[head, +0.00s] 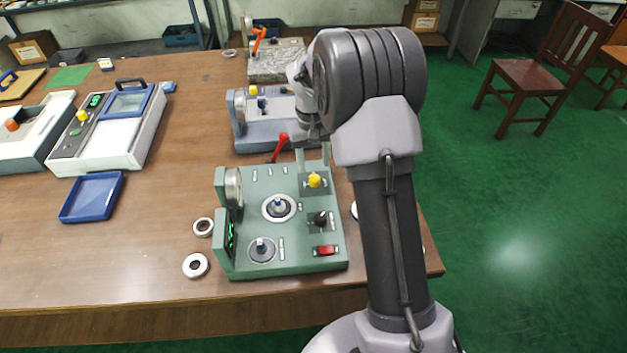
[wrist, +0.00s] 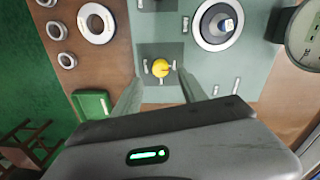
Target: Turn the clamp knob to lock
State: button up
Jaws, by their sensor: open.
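The yellow knob (head: 314,180), which I take to be the clamp knob, stands on a dark square plate on the green bench device (head: 295,263). In the wrist view the yellow knob (wrist: 160,67) shows near the top middle, with short light marks around its plate. My gripper (head: 312,162) is above the knob at the device's far right part. In the wrist view my gripper (wrist: 161,80) is open, one finger to each side of the knob. No contact with the knob can be made out. The fingers hide none of the knob in the wrist view.
A blue tray (head: 91,197) stands farther left. Grey equipment stands behind.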

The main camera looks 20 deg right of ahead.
aim_at(315, 178)
notch_tip(315, 178, down, 6)
jog(key=shift+d+f+b, duration=0.1)
jog(key=shift+b, duration=0.75)
grip_shut()
